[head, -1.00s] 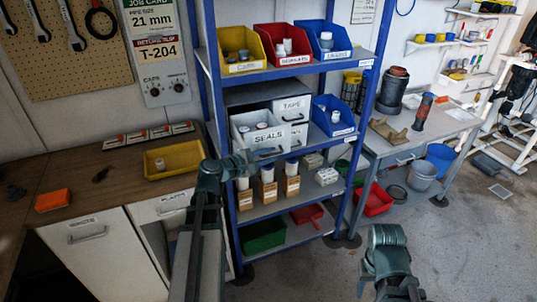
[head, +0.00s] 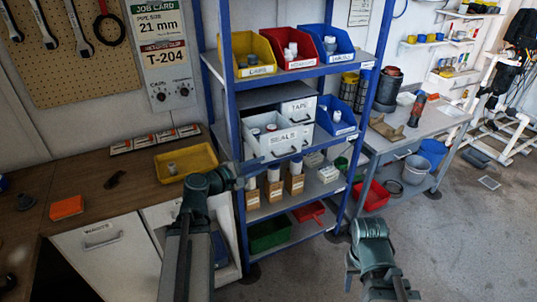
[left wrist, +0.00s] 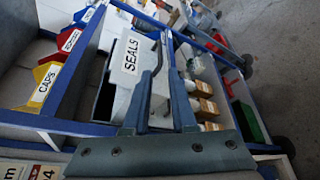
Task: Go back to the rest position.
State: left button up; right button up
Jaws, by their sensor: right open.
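My left gripper (head: 252,170) is just in front of the white SEALS drawer (head: 285,140) on the blue shelf rack. In the left wrist view the two fingers of my left gripper (left wrist: 160,72) stand apart, with the white SEALS drawer (left wrist: 128,65) and its dark handle behind them. No held object shows between them; whether a fingertip touches the handle cannot be told. The drawer sticks out of its cabinet, with pale round items inside. My right gripper (head: 351,275) is low over the floor, right of the rack, largely hidden by its wrist.
The blue rack (head: 232,100) stands close ahead, with coloured bins above and white-topped bottles in brown boxes below the drawer. A wooden counter (head: 130,215) with a yellow tray (head: 205,155) is at left. A grey workbench (head: 445,120) stands at right. Floor (head: 470,240) at right is clear.

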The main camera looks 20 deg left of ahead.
pick_arm(q)
jog(key=s+d+f+m+g+h, duration=0.1)
jog(key=s+d+f+m+g, duration=0.35)
jog(key=d, duration=0.45)
jog(key=s+d+f+m+g, duration=0.1)
jog(key=d+f+m+g, duration=0.3)
jog(key=d+f+m, duration=0.45)
jog(key=s+d+f+m+g+y, duration=0.4)
jog(key=s+d+m+g+y, duration=0.2)
jog(key=s+m, duration=0.5)
jog(key=shift+s+d+y, duration=0.2)
jog(key=shift+d+y, duration=0.15)
jog(key=shift+y, duration=0.75)
